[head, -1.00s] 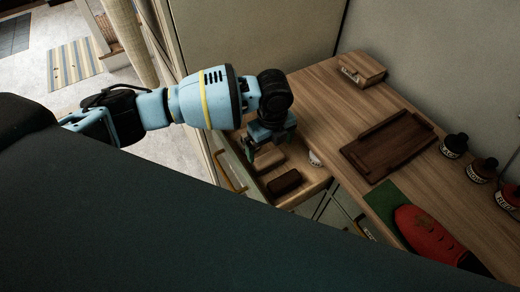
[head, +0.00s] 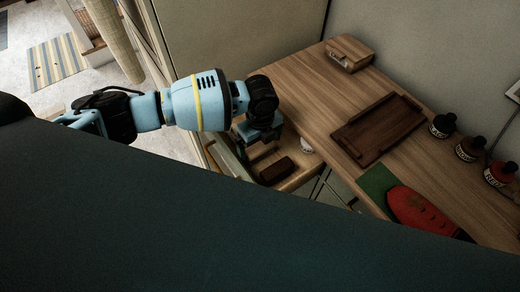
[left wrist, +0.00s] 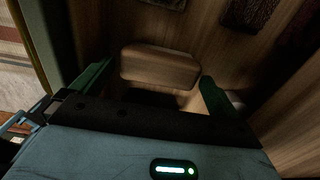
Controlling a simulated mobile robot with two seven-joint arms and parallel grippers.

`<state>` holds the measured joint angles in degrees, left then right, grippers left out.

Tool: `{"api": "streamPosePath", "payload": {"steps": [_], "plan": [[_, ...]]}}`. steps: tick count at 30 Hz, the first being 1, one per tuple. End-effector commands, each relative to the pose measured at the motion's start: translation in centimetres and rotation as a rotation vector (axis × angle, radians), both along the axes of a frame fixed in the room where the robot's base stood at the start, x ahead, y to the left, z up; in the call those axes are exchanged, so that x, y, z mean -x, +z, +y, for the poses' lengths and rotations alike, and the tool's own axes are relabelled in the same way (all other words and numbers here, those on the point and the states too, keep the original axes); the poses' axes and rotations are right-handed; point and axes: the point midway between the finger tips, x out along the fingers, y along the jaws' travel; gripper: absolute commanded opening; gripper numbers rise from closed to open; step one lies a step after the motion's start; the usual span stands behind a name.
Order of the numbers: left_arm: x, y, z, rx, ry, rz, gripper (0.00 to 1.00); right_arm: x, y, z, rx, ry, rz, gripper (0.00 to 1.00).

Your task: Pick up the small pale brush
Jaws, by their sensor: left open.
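The small pale brush (head: 261,151) lies in an open wooden drawer (head: 303,178) below the bench top, partly hidden by my left gripper in the head view. In the left wrist view the pale brush (left wrist: 160,66) shows as a light, rounded wooden block. My left gripper (head: 259,138) is over the drawer, pointing down. In the left wrist view its green fingers (left wrist: 157,78) are open, one on each side of the pale brush. I cannot tell whether they touch it. My right gripper is out of view.
A dark brush (head: 275,170) lies beside the pale one. A small white round thing (head: 306,145) is at the drawer's right. On the bench (head: 310,95) are a wooden box (head: 349,54), a dark tray (head: 378,130), several bottles (head: 442,125) and a red item (head: 420,210) on a green mat (head: 376,184).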

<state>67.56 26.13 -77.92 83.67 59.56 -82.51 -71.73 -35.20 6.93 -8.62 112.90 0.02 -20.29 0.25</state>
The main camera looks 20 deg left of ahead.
Motion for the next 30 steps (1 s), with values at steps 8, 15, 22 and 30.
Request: {"api": "streamPosePath", "payload": {"steps": [8,15,22,30], "plan": [[0.0,-2.6,0.0,0.000,-0.001,0.000,1.00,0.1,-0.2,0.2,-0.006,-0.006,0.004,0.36],[0.0,-2.6,0.0,0.001,-0.001,-0.001,0.96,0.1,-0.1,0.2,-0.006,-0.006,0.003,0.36],[-0.1,-2.5,0.0,0.001,0.000,-0.001,0.67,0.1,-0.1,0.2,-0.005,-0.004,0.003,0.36],[-0.1,-2.1,0.0,0.001,0.000,-0.002,0.67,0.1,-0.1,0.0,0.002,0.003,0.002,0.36]]}}
